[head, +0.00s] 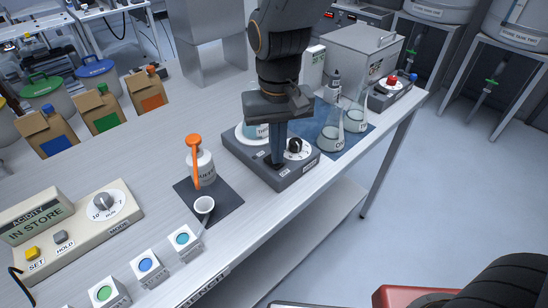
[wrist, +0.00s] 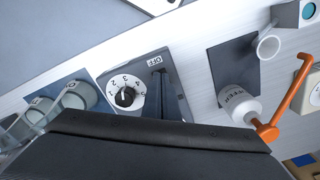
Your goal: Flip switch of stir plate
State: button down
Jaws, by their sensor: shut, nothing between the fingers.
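The stir plate (head: 291,178) is a dark grey box near the table's front edge, with a white round top and a vessel (head: 249,130) on it, partly behind my arm. Its black dial (head: 295,146) on a white numbered face also shows in the wrist view (wrist: 125,97). My gripper (head: 277,160) is shut and empty, pointing down at the plate's front panel left of the dial. In the wrist view my fingertips (wrist: 157,72) are beside the OFF label (wrist: 154,59). The fingers cover the switch, so its position and any contact cannot be told.
A dark mat (head: 222,206) left of the plate holds a white bottle with an orange part (head: 195,160) and a small white cup (head: 204,205). Glass flasks (head: 356,121) stand on a blue mat to the right. An acidity meter (head: 85,225) is at the far left.

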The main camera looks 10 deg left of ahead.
notch_tip(320, 180, up, 6)
jog(key=p, duration=0.5)
jog(key=shift+r, duration=0.15)
dwell(0.5)
